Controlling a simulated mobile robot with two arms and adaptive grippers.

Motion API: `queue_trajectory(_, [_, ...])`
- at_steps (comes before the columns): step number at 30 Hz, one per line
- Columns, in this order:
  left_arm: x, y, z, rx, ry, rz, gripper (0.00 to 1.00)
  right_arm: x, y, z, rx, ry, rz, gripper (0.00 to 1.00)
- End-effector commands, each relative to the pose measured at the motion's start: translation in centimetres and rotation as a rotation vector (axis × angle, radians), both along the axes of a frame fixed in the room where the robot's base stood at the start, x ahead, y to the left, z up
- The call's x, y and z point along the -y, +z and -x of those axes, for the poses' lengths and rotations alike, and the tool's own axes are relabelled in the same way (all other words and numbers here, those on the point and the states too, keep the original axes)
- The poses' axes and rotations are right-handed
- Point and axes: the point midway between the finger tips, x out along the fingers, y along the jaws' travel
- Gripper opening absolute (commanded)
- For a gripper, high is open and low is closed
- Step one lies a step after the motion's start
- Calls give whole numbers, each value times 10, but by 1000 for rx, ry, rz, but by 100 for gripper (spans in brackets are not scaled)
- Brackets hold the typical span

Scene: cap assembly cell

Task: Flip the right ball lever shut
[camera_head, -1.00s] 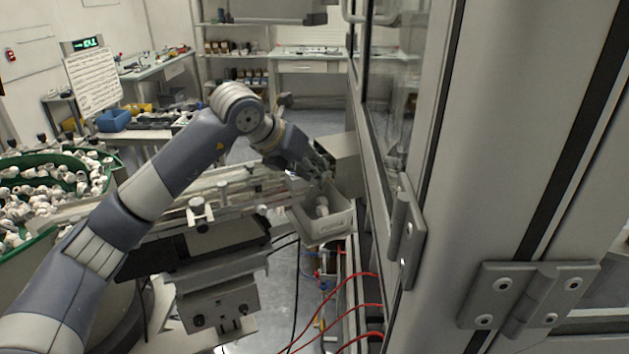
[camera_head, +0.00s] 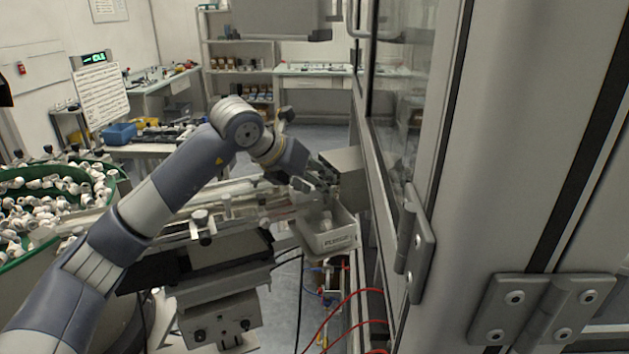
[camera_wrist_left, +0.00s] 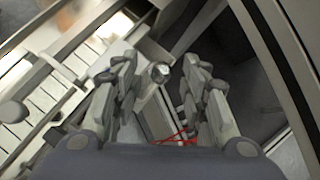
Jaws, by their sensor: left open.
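My left gripper (camera_head: 322,186) reaches over the far end of the rail assembly, just above a white bin (camera_head: 330,240). In the left wrist view the fingers (camera_wrist_left: 160,66) are spread apart. A small shiny rounded knob (camera_wrist_left: 160,73) shows between the fingertips, with clear gaps on both sides. It looks like the ball end of a lever, but I cannot tell which lever or its position. In the head view the gripper and arm hide this spot. My right gripper is in neither view.
A tall cabinet frame with hinges (camera_head: 415,245) stands close on the right. A green-rimmed bowl of white caps (camera_head: 50,205) is at the left. Red hoses (camera_head: 355,305) run below the bin. A grey box (camera_head: 345,167) sits just beyond the gripper.

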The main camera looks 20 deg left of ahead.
Motion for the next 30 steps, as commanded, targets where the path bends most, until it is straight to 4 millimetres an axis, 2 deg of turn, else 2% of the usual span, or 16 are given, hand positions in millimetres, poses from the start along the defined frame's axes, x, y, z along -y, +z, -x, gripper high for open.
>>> queue_trajectory(15, [-20,50,45,5,2,0,41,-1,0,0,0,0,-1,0])
queue_trajectory(30, [-23,57,51,4,0,0,41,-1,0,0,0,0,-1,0])
